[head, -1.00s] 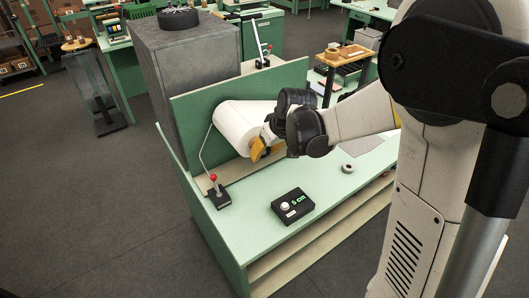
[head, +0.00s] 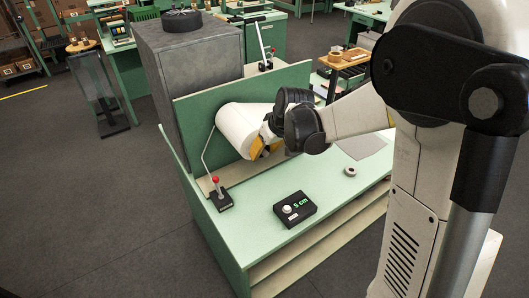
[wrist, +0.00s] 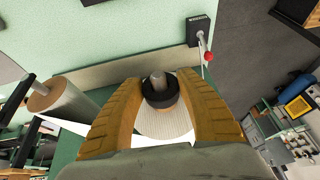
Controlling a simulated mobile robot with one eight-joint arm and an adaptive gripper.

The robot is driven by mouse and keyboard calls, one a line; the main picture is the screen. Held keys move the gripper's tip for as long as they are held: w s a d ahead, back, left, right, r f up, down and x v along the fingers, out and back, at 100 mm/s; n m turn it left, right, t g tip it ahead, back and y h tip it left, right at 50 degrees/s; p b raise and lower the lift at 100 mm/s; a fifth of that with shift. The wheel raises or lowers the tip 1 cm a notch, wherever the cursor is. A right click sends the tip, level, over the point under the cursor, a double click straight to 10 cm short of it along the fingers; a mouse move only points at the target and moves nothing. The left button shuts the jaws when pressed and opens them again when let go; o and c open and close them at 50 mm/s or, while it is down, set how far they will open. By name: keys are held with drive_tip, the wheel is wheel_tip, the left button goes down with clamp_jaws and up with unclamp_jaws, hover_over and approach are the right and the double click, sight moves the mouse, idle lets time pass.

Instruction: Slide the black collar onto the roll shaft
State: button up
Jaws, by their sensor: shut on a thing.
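The white roll (head: 237,128) lies tilted against the green back panel in the head view. My gripper (head: 262,151) is at its near end and hides the collar there. In the wrist view my gripper (wrist: 161,92) has its two orange fingers on either side of the black collar (wrist: 160,99), shut on it. A grey shaft end (wrist: 158,79) shows at the collar's upper opening and overlaps it in the picture. I cannot tell how far the collar is around the shaft. A pale ribbed surface (wrist: 165,124) shows below the collar between the fingers.
A red-knobbed lever (head: 218,194) stands on the bench left of the roll. The bench front is clear.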

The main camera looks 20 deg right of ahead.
drive_tip(key=shift+w, duration=0.2)
drive_tip(key=o, duration=1.2)
drive_tip(key=v, duration=1.2)
